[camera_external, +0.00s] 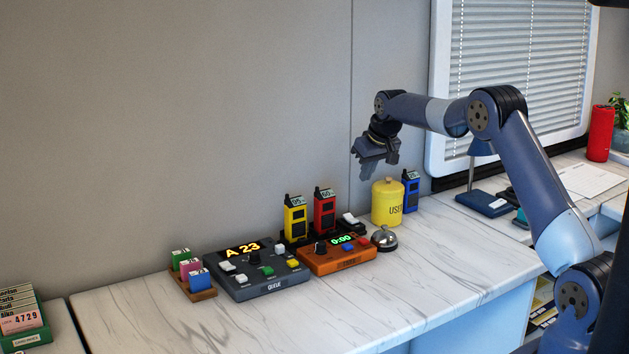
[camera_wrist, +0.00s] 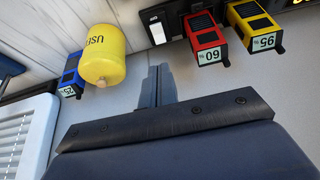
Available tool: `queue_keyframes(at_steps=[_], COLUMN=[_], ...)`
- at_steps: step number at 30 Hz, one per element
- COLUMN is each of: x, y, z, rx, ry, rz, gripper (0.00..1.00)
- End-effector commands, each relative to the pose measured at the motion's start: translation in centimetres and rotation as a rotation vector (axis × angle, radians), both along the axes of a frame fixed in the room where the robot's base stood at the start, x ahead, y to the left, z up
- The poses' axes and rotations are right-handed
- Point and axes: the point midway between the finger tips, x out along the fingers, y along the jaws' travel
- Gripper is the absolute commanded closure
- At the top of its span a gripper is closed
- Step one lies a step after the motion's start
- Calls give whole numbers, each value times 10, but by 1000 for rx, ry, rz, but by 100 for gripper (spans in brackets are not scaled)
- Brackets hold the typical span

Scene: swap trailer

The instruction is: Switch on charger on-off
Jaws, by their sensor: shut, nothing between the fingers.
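The charger (camera_external: 297,238) is a dark base on the counter holding a yellow handset (camera_external: 295,216) and a red handset (camera_external: 325,209). A small black-and-white switch block (camera_external: 350,222) sits at its right end. In the wrist view the switch block (camera_wrist: 158,33) shows a white part beside the red handset (camera_wrist: 205,38), which reads 60 %. The yellow handset (camera_wrist: 252,25) reads 95 %. Whether the switch is on or off cannot be told. My gripper (camera_external: 366,172) is shut and empty, above and behind the switch, apart from everything. Its fingers show in the wrist view (camera_wrist: 158,85).
A yellow "USED" canister (camera_external: 386,204) and a blue handset (camera_external: 411,190) stand right of the switch. A bell (camera_external: 384,239), an orange timer (camera_external: 337,262) and a grey queue panel (camera_external: 258,284) lie in front. The wall (camera_external: 230,110) is behind.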

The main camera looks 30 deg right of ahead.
Motion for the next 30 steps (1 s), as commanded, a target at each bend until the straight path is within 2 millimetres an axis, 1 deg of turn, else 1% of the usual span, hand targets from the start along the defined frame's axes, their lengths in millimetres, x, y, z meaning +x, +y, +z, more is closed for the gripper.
queue_keyframes(at_steps=[3, 12, 20, 30], x=[-2, -2, 10, 11], y=[0, 0, -1, -1], z=[3, 3, 8, 4], rx=[0, 0, 0, 0], ry=[1, 0, 3, 4], rz=[0, 0, -1, -1], gripper=[100, 100, 100, 100])
